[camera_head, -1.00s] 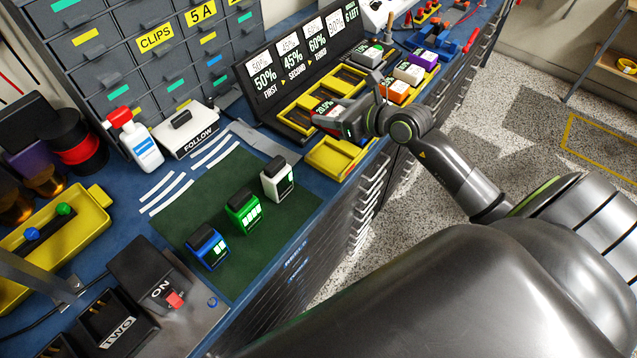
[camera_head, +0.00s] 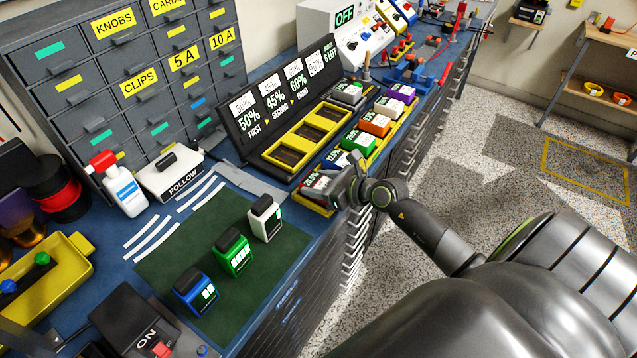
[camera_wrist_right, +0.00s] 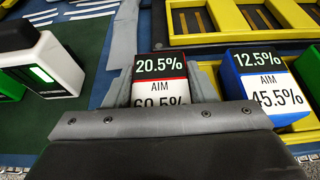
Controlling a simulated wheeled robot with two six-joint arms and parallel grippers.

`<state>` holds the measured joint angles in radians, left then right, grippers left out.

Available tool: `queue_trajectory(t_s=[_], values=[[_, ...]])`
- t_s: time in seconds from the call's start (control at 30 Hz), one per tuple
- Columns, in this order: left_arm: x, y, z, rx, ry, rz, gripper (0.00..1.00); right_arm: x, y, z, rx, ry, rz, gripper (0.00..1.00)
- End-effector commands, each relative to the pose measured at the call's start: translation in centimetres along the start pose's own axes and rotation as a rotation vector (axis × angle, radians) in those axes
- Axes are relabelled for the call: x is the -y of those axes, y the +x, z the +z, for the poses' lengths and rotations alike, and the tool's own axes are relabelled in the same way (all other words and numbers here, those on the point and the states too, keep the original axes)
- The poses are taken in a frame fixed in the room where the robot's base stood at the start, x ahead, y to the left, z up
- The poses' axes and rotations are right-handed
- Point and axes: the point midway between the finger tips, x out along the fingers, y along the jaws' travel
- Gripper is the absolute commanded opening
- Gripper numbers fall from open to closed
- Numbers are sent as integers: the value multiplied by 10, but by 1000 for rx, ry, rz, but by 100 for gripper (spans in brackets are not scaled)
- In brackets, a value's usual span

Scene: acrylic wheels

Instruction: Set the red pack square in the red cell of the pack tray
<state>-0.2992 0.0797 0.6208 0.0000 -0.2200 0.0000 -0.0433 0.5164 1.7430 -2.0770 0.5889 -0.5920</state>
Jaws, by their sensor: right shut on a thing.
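The red pack (camera_head: 318,181), marked 20.5% with a red stripe, is between the jaws of my right gripper (camera_head: 334,190). It also shows in the right wrist view (camera_wrist_right: 160,68), its top upright to the view. It is at the near left end of the yellow pack tray (camera_head: 311,203), over the end cell beside the blue pack (camera_head: 337,158). The jaws and palm hide its base, so I cannot tell whether it rests on the cell floor. My left gripper is not in view.
Green (camera_head: 357,140), orange (camera_head: 376,123) and purple (camera_head: 402,92) packs stand farther along. A yellow rack with empty slots (camera_head: 305,135) lies behind. Blue, green and white devices stand on the green mat (camera_head: 275,247) at left.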

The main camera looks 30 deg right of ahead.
Motion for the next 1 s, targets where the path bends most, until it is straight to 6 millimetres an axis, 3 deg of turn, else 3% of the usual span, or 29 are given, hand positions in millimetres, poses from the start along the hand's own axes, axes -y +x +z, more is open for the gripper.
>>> queue_trajectory(t_s=[0.3, 0.33, 0.47, 0.83, 1.0], values=[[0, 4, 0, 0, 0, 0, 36, 0, 2, -3, 3, -1, 0, 17], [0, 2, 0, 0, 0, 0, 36, 0, 1, -2, 0, -1, 0, 55], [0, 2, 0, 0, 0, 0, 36, 0, 1, -2, 0, 0, 0, 72], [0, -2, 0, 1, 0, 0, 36, 0, -1, 2, 0, -1, 0, 73], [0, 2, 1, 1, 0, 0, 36, 1, -22, -1, -4, -6, 0, 73]])
